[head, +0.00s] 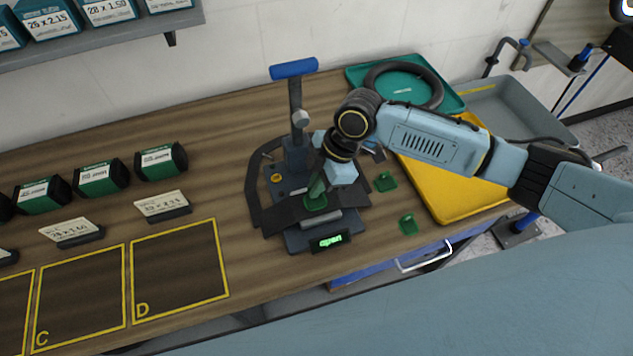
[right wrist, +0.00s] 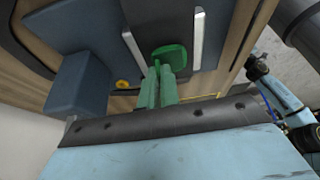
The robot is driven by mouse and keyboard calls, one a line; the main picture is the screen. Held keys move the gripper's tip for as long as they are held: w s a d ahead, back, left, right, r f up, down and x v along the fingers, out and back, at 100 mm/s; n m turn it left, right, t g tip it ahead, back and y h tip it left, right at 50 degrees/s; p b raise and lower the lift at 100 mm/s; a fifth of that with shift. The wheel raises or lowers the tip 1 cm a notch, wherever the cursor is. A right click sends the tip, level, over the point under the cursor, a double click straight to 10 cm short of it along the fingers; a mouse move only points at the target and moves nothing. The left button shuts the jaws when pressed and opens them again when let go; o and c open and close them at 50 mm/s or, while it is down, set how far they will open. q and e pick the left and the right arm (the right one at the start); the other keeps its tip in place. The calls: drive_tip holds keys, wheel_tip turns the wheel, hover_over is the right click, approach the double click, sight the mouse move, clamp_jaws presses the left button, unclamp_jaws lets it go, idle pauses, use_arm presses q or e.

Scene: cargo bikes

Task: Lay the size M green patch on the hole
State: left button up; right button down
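My right gripper (head: 318,186) points down over the repair stand (head: 277,190). Its green fingers (right wrist: 161,84) are close together at the edge of a green patch (right wrist: 170,57) and appear shut on it. The same patch also shows in the head view (head: 316,203), at or just above the dark strip (head: 345,221) across the stand. The hole is hidden, and I cannot tell whether the patch touches the strip. Two other green patches lie on the bench to the right, one farther back (head: 385,182) and one nearer (head: 408,225). No size marks are readable. My left gripper is out of view.
A small display (head: 330,242) on the stand reads "open". A blue-handled lever (head: 294,69) rises behind. A yellow tray (head: 450,195) and a green tray (head: 452,102) with a black tyre lie right.

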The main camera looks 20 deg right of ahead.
drive_tip(key=shift+f, duration=0.15)
drive_tip(key=c, duration=1.6)
unclamp_jaws()
drive_tip(key=shift+o, duration=0.2)
